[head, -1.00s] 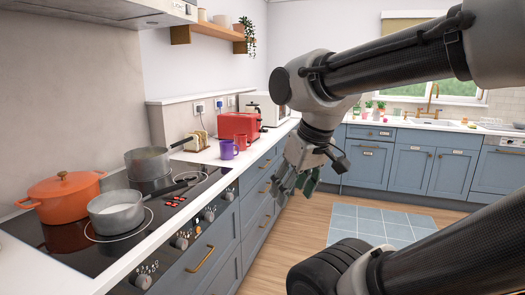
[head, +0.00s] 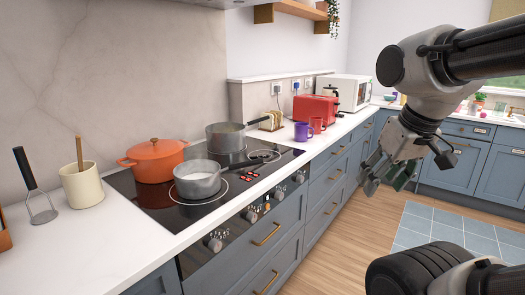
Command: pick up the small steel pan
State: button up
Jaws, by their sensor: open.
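Two steel pans stand on the black hob (head: 176,214). The front steel pan (head: 197,187) holds something white, and its dark handle points right. The rear steel pan (head: 225,142) stands behind it, with its handle toward the back right. I cannot tell which one is meant by small. My gripper (head: 386,178) is open and empty, pointing down over the floor, well to the right of both pans and in front of the drawers.
An orange lidded pot (head: 152,163) is left of the pans. A utensil crock (head: 82,186) and a masher (head: 37,190) stand on the left worktop. Mugs (head: 302,132) and a red toaster (head: 315,108) are beyond the hob.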

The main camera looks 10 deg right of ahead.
aim_at(199, 177)
jog(key=i+z, duration=0.25)
jog(key=z, duration=0.25)
jog(key=i+j+z, duration=0.2)
jog(key=z, duration=0.25)
